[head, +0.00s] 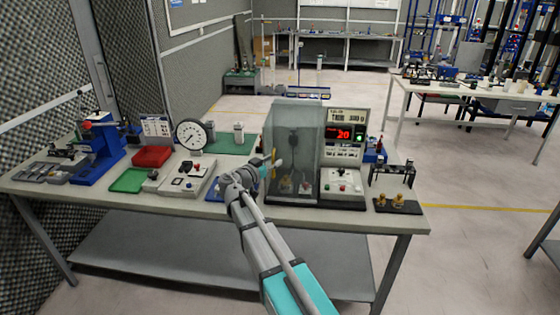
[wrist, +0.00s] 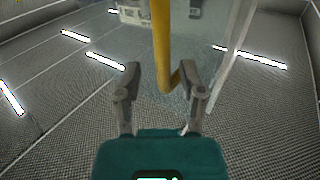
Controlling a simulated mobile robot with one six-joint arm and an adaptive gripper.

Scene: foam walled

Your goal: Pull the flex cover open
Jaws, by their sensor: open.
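The flex cover (head: 292,140) is a clear, greyish box over a fixture on the bench, left of a unit with a red "20" display. It looks closed. A yellow handle (head: 273,157) stands at its left front edge. In the wrist view the yellow handle (wrist: 163,50) runs down between my fingers and bends at its lower end. My gripper (head: 270,168) is at the handle, left of the cover. In the wrist view my gripper (wrist: 166,76) is open, one finger on each side of the handle; contact cannot be told. A clear panel edge (wrist: 236,50) shows at right.
The bench (head: 150,203) holds a white control box (head: 187,180), a round dial gauge (head: 190,135) and a red tray (head: 151,157) to the left. A control panel (head: 343,187) and brass parts (head: 398,200) stand right of the cover.

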